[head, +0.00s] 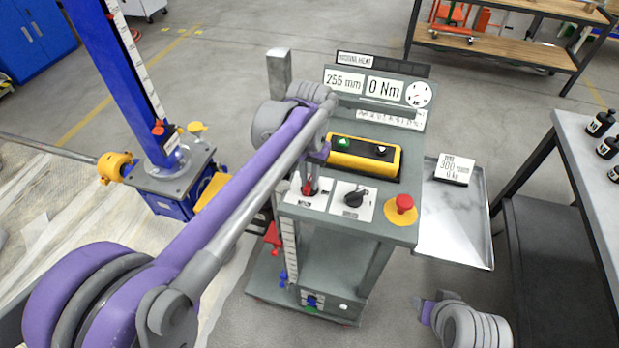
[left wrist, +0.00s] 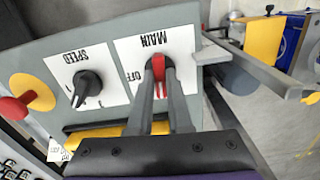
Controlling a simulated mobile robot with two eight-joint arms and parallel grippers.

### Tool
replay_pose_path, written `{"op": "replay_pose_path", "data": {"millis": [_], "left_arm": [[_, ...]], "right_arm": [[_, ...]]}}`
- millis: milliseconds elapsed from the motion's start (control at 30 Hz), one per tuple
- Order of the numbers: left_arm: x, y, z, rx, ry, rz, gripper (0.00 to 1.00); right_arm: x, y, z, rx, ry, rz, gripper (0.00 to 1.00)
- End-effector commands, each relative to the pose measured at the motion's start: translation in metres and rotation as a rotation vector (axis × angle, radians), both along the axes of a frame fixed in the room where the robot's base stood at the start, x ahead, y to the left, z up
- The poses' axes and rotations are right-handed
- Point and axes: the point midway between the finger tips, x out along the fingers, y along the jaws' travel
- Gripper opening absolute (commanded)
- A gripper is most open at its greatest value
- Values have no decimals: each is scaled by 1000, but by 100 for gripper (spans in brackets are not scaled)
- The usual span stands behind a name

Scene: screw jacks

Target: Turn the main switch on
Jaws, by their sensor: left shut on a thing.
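The main switch has a red handle (head: 308,188) on a white plate at the left of the grey console's (head: 400,228) sloped panel. In the left wrist view its red handle (left wrist: 159,74) sits between my two dark fingers, below the upside-down word MAIN. The word OFF is partly seen left of the handle. My left gripper (left wrist: 160,90) is shut on the handle; in the head view the gripper (head: 312,172) reaches down to it from above. My right arm's end (head: 428,308) shows low at the right, and its fingers cannot be made out.
Right of the switch are a black speed knob (head: 356,196) and a red stop button (head: 404,203). A yellow button box (head: 362,155) lies behind them. Displays read 255 mm and 0 Nm. A metal tray (head: 460,225) is at the right, a blue jack column (head: 125,85) at the left.

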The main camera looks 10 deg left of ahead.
Motion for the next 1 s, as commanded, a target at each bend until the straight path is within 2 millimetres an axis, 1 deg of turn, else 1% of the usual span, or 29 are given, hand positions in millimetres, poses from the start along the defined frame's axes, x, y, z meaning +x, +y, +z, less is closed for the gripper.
{"op": "replay_pose_path", "data": {"millis": [300, 800, 833, 967, 1000], "left_arm": [[0, 0, 0, 0, 1, 101, 0], [0, 0, 0, 0, 1, 116, 0], [0, 0, 0, 0, 1, 116, 23], [0, 0, 0, 0, 1, 115, 46], [0, 0, 0, 0, 1, 115, 48]], "right_arm": [[0, 0, 0, 0, 0, 0, 50], [0, 0, 0, 0, 0, 0, 50], [0, 0, 0, 0, 0, 0, 50], [0, 0, 0, 0, 0, 0, 50], [0, 0, 0, 0, 0, 0, 50]]}}
